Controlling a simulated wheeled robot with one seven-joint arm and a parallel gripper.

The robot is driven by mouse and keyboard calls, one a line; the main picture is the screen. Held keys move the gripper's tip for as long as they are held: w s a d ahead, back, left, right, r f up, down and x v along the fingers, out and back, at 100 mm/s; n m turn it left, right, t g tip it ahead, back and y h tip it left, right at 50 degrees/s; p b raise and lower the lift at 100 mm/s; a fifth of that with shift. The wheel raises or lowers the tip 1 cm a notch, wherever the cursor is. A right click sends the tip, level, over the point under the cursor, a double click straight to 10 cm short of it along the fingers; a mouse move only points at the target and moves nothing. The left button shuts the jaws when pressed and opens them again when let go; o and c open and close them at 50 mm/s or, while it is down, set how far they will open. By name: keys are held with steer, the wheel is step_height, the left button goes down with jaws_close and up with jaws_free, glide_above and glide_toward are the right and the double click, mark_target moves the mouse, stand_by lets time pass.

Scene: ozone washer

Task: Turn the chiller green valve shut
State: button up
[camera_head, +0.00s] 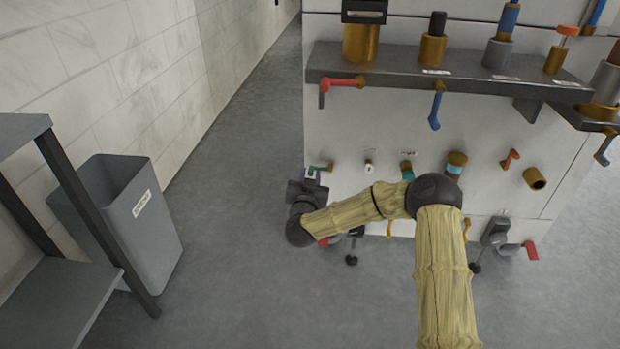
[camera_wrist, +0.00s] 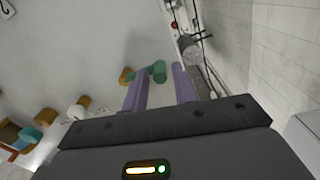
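The green valve (camera_head: 322,167) is on the lower left of the white machine's front panel. It has a brass body and a small green handle. In the wrist view, the green handle (camera_wrist: 158,72) shows between the tips of my two purple fingers, with its brass part (camera_wrist: 126,76) just left of the left fingertip. My gripper (camera_wrist: 160,84) is open, with a clear gap between the fingers. I cannot tell whether a finger touches the handle. In the head view, my gripper (camera_head: 311,176) is right beside the valve and partly hides it.
A dark shelf (camera_head: 450,75) with red and blue levers juts out above the valve. Other brass fittings (camera_head: 456,163) line the panel to the right. A grey bin (camera_head: 125,215) and a dark rack (camera_head: 50,290) stand left, with clear floor between them and the machine.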

jaws_close()
steer(key=shift+r, duration=0.1)
step_height(320, 180, up, 2)
steer(key=m+p, duration=0.3)
steer(key=p, duration=0.1)
steer(key=shift+d+m+p, duration=0.1)
steer(key=shift+m+p, duration=0.2)
steer(key=shift+p, duration=0.05)
steer(key=d+r+m+p, duration=0.3)
steer(key=d+m+p, duration=0.2)
steer(key=m, duration=0.9)
steer(key=shift+d+p, duration=0.15)
steer(key=shift+p, duration=1.45)
steer(key=shift+s+m, duration=0.1)
steer(key=shift+m, duration=0.2)
